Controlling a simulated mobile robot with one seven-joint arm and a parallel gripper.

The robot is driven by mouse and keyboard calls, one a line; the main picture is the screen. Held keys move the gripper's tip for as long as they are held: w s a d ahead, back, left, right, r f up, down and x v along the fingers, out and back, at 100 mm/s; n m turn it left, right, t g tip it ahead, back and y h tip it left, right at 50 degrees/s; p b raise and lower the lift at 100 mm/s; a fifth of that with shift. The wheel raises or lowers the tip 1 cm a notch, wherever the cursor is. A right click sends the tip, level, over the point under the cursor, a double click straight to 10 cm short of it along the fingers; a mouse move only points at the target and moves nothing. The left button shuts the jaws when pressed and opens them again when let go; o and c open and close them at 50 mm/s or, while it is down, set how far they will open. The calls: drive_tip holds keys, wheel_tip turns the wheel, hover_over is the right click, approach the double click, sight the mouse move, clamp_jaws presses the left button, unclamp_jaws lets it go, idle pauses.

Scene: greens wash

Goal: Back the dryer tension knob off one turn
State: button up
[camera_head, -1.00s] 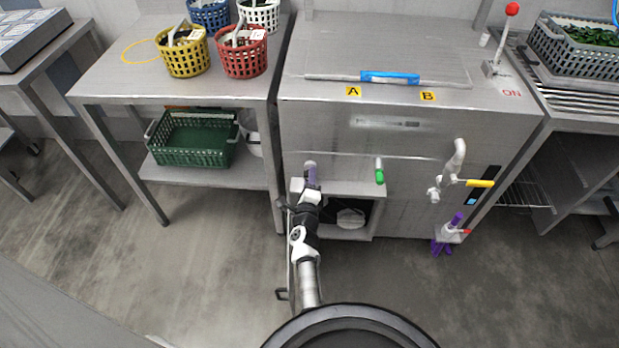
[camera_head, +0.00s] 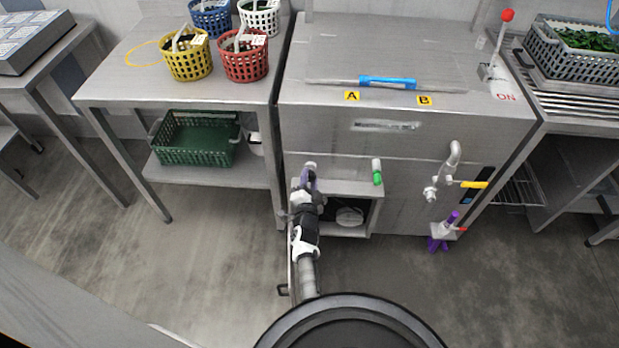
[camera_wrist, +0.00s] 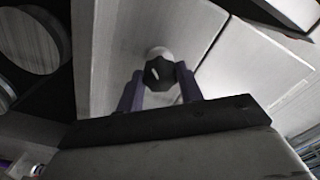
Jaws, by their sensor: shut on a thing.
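The dryer tension knob (camera_wrist: 158,73) is a dark lobed knob with a white mark on its face, on a pale round base against the grey metal panel. In the wrist view it sits between the two purple fingers of my gripper (camera_wrist: 160,86), which is shut on it. In the head view my gripper (camera_head: 310,178) is at the lower left front of the steel machine (camera_head: 400,138), left of the green-tipped handle. There the gripper hides most of the knob.
A green-tipped handle (camera_head: 377,172), a pipe with a yellow lever (camera_head: 473,184) and a purple-handled tool (camera_head: 452,219) are to the right. An open recess (camera_head: 352,213) is just right of my gripper. A shelf with a green crate (camera_head: 197,139) stands left. The floor is clear.

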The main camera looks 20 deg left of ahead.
drive_tip(key=shift+w+r+n+p, duration=0.1)
drive_tip(key=shift+n+p, duration=0.1)
drive_tip(key=shift+n, duration=0.35)
drive_tip(key=shift+r+n+p, duration=0.1)
drive_tip(key=shift+n+p, duration=0.05)
drive_tip(key=shift+n, duration=0.4)
drive_tip(key=o, duration=1)
drive_tip(key=shift+f, duration=0.1)
drive_tip(key=shift+f, duration=0.1)
